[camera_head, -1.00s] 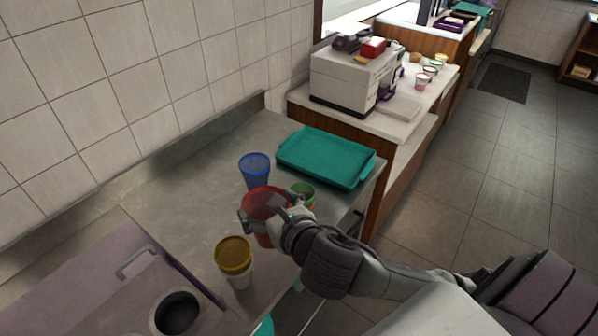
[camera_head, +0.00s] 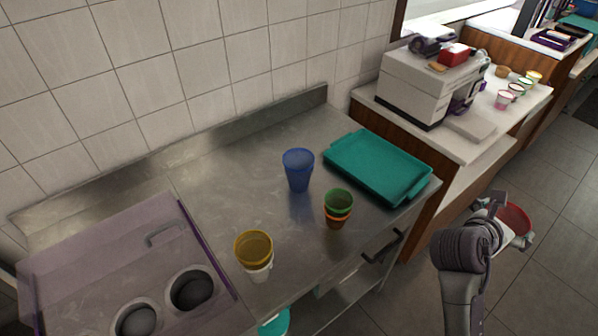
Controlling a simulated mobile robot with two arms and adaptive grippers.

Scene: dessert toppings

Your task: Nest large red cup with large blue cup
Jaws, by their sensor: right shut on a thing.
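The large blue cup (camera_head: 298,171) stands upright on the steel counter, left of the teal tray. The large red cup (camera_head: 516,219) is at the right of the view, out over the floor beyond the counter's edge. My right gripper (camera_head: 512,238) is shut on the red cup, and my wrist hides part of the cup. The two cups are well apart. My left gripper is not in the view.
A green cup (camera_head: 339,201) stacked with an orange one stands near the counter's front edge. A yellow cup (camera_head: 253,247) on a white cup stands left of it. The teal tray (camera_head: 377,166) lies at the right. Clear steel surrounds the blue cup.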

